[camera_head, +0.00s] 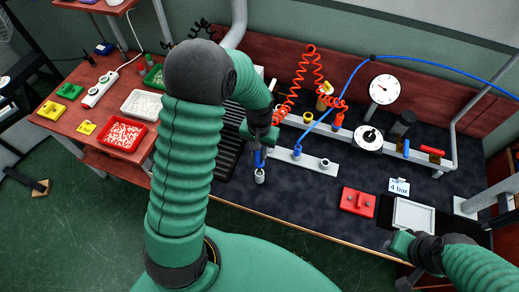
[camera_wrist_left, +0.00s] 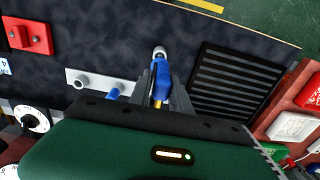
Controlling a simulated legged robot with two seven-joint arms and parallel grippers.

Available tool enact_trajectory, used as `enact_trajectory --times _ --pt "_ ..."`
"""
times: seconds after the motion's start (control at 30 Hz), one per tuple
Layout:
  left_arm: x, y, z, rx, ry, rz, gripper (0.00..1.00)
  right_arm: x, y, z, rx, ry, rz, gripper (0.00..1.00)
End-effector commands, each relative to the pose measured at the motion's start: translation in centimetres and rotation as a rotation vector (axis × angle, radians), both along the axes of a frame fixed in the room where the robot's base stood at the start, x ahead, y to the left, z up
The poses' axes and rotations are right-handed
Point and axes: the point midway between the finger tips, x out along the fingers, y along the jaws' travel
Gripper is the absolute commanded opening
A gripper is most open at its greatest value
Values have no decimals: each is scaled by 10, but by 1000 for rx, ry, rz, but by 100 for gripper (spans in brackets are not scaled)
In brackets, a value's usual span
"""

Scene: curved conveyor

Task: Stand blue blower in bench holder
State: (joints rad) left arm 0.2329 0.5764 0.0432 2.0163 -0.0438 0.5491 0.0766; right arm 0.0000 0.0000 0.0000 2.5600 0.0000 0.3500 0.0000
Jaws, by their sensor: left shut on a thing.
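My left gripper (camera_head: 262,149) is shut on the blue blower (camera_head: 258,159) above the front part of the dark bench. In the left wrist view, the blower (camera_wrist_left: 161,80) sits between the two fingers (camera_wrist_left: 163,92), with a grey round end (camera_wrist_left: 160,53) pointing away from the gripper. A light grey bar (camera_head: 313,163) lies to the right of the blower, with a round socket (camera_head: 325,163) and a blue fitting (camera_head: 297,153) on it. I cannot tell which part is the bench holder. My right gripper (camera_head: 401,243) is near the bench's front right; its fingers are unclear.
A black ribbed mat (camera_wrist_left: 235,85) lies beside the blower. A red block (camera_head: 357,202) and a white tray (camera_head: 413,215) are at the right. A rail with gauges (camera_head: 384,89), an orange coiled hose (camera_head: 300,80) and a blue hose (camera_head: 430,68) are behind. A red side table (camera_head: 75,122) is left.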

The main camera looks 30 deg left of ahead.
Motion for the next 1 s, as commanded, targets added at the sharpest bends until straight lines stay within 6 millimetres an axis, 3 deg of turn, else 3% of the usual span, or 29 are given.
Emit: enact_trajectory --times 1.0 --pt "0 -1 0 0 0 0 0 0 0 7 0 0 0 36"
